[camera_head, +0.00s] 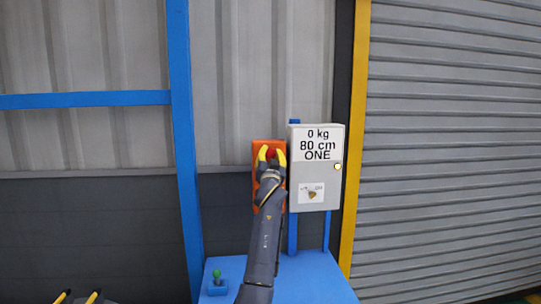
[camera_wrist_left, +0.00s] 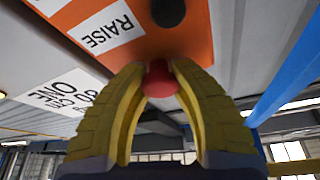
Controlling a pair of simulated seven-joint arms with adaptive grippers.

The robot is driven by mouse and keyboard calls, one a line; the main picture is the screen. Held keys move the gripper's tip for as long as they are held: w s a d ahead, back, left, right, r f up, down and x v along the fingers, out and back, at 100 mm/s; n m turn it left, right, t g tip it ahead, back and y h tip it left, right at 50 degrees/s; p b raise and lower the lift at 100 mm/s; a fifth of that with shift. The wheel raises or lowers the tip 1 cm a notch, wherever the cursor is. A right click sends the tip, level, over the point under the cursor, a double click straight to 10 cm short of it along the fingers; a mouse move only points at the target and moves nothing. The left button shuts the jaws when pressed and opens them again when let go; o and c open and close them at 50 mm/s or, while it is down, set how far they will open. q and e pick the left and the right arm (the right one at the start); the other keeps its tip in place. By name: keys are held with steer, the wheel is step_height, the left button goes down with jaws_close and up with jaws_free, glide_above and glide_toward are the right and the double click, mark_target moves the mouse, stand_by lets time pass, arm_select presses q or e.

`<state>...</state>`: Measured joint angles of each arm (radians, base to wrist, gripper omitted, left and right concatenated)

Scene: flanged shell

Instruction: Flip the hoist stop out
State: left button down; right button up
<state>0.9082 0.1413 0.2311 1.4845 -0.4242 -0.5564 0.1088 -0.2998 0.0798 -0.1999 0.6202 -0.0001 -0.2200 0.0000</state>
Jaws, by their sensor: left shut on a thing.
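The hoist control is an orange box (camera_head: 268,143) upright on the wall side, left of the grey cabinet. A red knob (camera_wrist_left: 161,80), which looks like the stop, sticks out of its orange face; a bit of red also shows in the head view between the fingers. My left gripper (camera_head: 271,153) has its yellow fingers closed around the knob from both sides, as the left wrist view (camera_wrist_left: 157,72) also shows. A white RAISE label (camera_wrist_left: 106,33) and a black round button (camera_wrist_left: 168,12) are beside it.
A grey cabinet (camera_head: 330,148) reading "0 kg 80 cm ONE" stands close right of the box, with a small dial on it. A green-topped control (camera_head: 217,274) sits on the blue base (camera_head: 315,275) below. A blue post (camera_head: 184,130) rises at left.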

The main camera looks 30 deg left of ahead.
arm_select(q)
steer(key=shift+s+d+r, duration=0.1)
steer(key=shift+s+d, duration=0.4)
steer(key=c, duration=1.2)
jaws_free()
steer(key=shift+s+d+r, duration=0.1)
steer(key=shift+o, duration=1.4)
steer(key=shift+f, duration=0.2)
steer(key=v, duration=1.1)
steer(key=shift+s+d, duration=0.15)
steer(key=shift+s, duration=0.2)
steer(key=shift+f, duration=0.15)
